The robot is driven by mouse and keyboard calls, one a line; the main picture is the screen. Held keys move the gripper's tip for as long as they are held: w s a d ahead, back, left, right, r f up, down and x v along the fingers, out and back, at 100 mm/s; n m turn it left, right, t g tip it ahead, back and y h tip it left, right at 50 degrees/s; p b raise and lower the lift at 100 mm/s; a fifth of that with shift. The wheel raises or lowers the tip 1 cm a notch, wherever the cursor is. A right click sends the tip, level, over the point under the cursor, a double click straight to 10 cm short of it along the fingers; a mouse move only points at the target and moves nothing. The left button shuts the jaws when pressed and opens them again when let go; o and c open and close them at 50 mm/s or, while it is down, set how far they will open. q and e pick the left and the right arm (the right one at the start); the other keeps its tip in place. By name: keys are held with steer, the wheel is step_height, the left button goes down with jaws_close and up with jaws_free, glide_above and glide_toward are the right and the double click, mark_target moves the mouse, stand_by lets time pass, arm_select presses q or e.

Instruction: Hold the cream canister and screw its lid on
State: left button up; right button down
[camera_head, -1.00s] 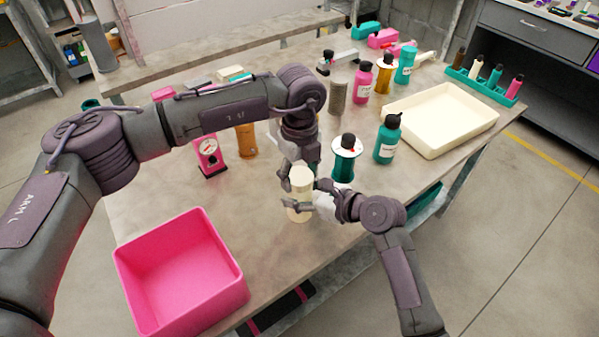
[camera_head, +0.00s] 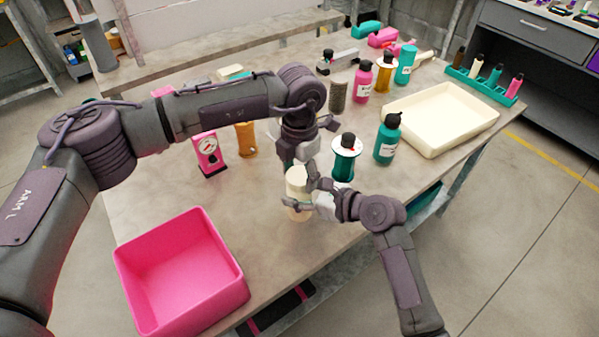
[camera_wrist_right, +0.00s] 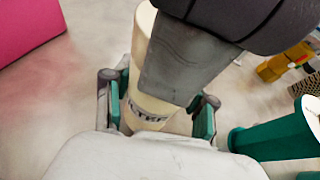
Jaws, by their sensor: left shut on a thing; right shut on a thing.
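The cream canister (camera_head: 299,213) stands upright near the front edge of the table. It also shows in the right wrist view (camera_wrist_right: 148,108), with dark lettering on its side. My right gripper (camera_head: 300,203) is shut around the canister's side from the right; its fingers flank it in the right wrist view (camera_wrist_right: 157,112). My left gripper (camera_head: 297,166) comes from above and is shut on the cream lid (camera_head: 297,176) at the canister's top. The left gripper's grey finger hides much of the top in the wrist view, so I cannot tell how the lid sits.
A pink bin (camera_head: 180,272) stands at the front left. A teal spool (camera_head: 345,158) and teal bottle (camera_head: 387,140) stand close on the right. A cream tray (camera_head: 441,151) lies beyond them. A pink gauge (camera_head: 208,155) stands behind left. Table between bin and canister is clear.

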arm_select(q)
steer(key=m, duration=0.6)
steer(key=shift+m, duration=0.4)
steer(key=m, duration=0.5)
steer(key=shift+m, duration=0.4)
steer(key=o, duration=1.3)
steer(key=shift+r, duration=2.25)
steer(key=shift+c, duration=0.5)
